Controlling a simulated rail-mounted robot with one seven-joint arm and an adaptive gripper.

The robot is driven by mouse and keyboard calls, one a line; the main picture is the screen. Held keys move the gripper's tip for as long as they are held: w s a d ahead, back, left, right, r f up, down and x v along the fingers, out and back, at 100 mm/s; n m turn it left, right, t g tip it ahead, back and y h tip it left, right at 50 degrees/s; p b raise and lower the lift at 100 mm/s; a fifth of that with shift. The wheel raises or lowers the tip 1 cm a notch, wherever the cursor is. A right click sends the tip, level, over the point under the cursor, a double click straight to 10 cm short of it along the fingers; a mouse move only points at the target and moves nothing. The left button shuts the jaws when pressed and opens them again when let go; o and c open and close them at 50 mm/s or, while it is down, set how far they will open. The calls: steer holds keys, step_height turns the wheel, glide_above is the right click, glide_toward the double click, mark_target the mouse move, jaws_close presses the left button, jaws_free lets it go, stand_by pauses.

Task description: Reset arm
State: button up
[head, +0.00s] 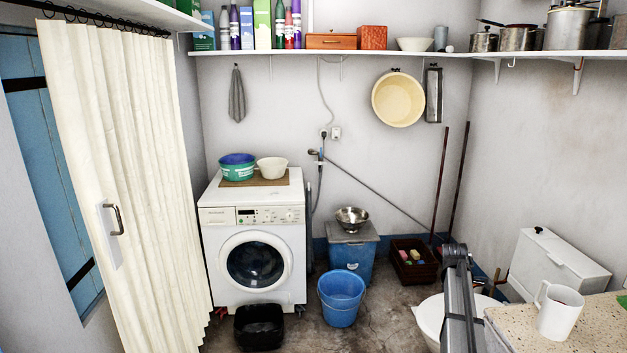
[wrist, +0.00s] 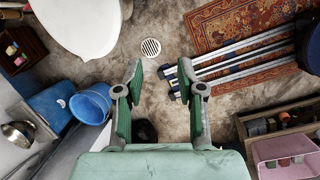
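My gripper (wrist: 160,72) shows in the wrist view with its two green-padded fingers spread apart. Nothing is between the fingertips but a view of the stained floor. Part of a dark object (wrist: 145,130) shows lower down between the fingers, apart from them. In the head view, a grey section of my arm rises at the lower right, in front of the white basin (head: 430,318). I cannot make out the gripper's fingers in the head view.
A white washing machine (head: 252,250), a blue bucket (head: 341,298) and a black tub (head: 259,327) stand left of my arm. A speckled counter (head: 600,325) with a white mug (head: 560,311) is close on the right. A floor drain (wrist: 150,47) and patterned rug (wrist: 225,30) lie below.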

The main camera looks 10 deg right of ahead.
steer(key=s+a+f+m, duration=0.2)
steer(key=a+f, duration=0.2)
steer(key=a, duration=0.3)
steer(key=s+a+f+m+y, duration=0.1)
steer(key=s+a+f, duration=0.15)
steer(key=a, duration=0.45)
steer(key=s+a+f+m, duration=0.2)
steer(key=a+f, duration=0.2)
steer(key=a, duration=0.4)
steer(key=s+a+f+m+y, duration=0.1)
steer(key=s+a+f+m, duration=0.3)
steer(key=s+a, duration=0.5)
steer(key=s+a+f+m+y, duration=0.1)
steer(key=s+a+f+m, duration=0.25)
steer(key=s+a, duration=0.5)
steer(key=s+f+g, duration=0.3)
steer(key=s+f, duration=0.6)
steer(key=s, duration=0.4)
steer(key=s+a+f+g, duration=0.1)
steer(key=s+f+g, duration=0.2)
steer(key=s+f, duration=0.6)
steer(key=s, duration=0.4)
steer(key=shift+a+g, duration=0.3)
steer(key=shift+g, duration=0.1)
steer(key=shift+f, duration=0.1)
